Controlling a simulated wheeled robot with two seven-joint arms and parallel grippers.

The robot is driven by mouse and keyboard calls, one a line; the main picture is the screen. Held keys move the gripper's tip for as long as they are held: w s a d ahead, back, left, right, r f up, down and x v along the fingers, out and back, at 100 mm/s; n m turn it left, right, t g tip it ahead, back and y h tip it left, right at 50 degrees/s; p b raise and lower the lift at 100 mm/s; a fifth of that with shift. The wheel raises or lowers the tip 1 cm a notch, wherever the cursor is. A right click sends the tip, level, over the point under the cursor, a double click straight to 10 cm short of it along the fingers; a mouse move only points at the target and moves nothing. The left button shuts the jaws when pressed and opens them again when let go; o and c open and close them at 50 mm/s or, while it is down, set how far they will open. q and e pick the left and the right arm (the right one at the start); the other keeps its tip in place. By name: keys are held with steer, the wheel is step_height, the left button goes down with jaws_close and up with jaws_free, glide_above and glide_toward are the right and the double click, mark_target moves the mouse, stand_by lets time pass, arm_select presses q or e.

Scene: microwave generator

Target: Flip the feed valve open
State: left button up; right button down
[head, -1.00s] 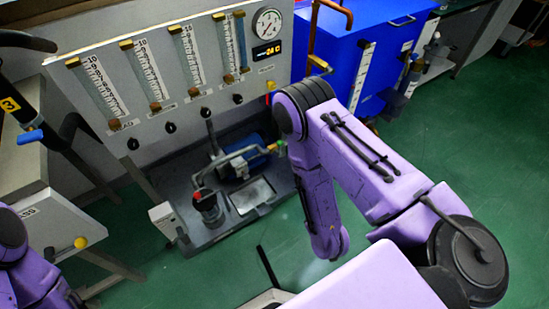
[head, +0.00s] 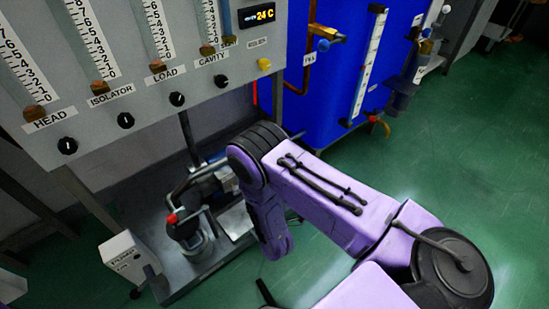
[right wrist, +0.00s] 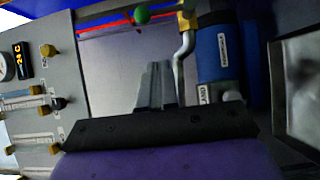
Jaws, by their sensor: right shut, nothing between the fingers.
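No label I can read marks the feed valve. The right wrist view shows a green ball knob (right wrist: 140,14) near a brass fitting (right wrist: 187,18) on a bent grey pipe. My right gripper (right wrist: 156,68) is shut and empty, pointing toward the green knob with a gap between them. In the head view my right arm hides the gripper. My left gripper is out of view.
The grey panel (head: 215,78) with flow tubes and black knobs stands at left, with a yellow knob (head: 264,64) at its corner. Below it a tray holds the pump, a blue motor (right wrist: 214,55) and a red-topped part (head: 172,218). Green floor (head: 460,150) is open at right.

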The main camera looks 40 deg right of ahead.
steer(key=s+d+b+x, duration=0.1)
steer(key=d+b+x, duration=0.1)
steer(key=x, duration=1)
steer(key=shift+s+d+b, duration=0.2)
steer(key=shift+d+b, duration=0.15)
steer(key=shift+b, duration=0.55)
steer(key=shift+d+r+m+p, duration=0.1)
steer(key=shift+d+m+p, duration=0.05)
steer(key=shift+m+p, duration=0.3)
